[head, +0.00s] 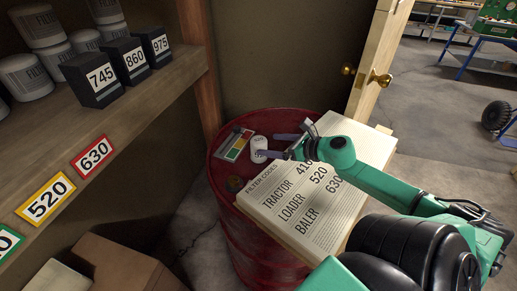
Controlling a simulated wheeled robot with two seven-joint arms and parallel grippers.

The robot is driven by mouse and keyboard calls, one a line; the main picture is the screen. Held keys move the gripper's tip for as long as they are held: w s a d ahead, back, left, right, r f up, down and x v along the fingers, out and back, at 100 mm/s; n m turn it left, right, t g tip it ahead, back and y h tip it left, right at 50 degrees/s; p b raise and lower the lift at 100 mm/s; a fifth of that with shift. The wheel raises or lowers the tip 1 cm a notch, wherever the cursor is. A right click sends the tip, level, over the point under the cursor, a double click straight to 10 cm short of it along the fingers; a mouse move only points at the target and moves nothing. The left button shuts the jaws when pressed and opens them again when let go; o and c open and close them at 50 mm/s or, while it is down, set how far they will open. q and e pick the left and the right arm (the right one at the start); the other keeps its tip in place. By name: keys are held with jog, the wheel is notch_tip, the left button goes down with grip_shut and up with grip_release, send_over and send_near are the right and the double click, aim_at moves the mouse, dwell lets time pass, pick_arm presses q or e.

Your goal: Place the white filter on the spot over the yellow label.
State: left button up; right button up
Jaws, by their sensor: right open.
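The white filter (259,144) stands upright on top of the red drum (255,240). My right gripper (268,145) comes in from the right, open, with its two fingers pointing left at the filter. The lower fingertip looks close to the filter; I cannot tell whether it touches. The yellow label (45,197), marked 520, is on the front edge of the wooden shelf (130,107) at the left. The shelf surface over this label looks bare. My left gripper is not in view.
A filter code board (310,205) lies on the drum beneath my right arm, with a small coloured box (236,143) near the filter. Black boxes (100,77) and white canisters (45,25) stand on the shelf. A red label (92,157) reads 630. Cardboard boxes (110,265) stand below.

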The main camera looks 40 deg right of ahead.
aim_at(265, 144)
jog(key=x, duration=0.5)
jog(key=shift+w+a+f, duration=0.1)
jog(key=shift+w+f, duration=0.25)
jog(key=shift+w, duration=0.25)
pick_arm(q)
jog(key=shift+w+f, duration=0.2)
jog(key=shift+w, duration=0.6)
pick_arm(e)
jog(key=shift+r, duration=0.1)
grip_shut()
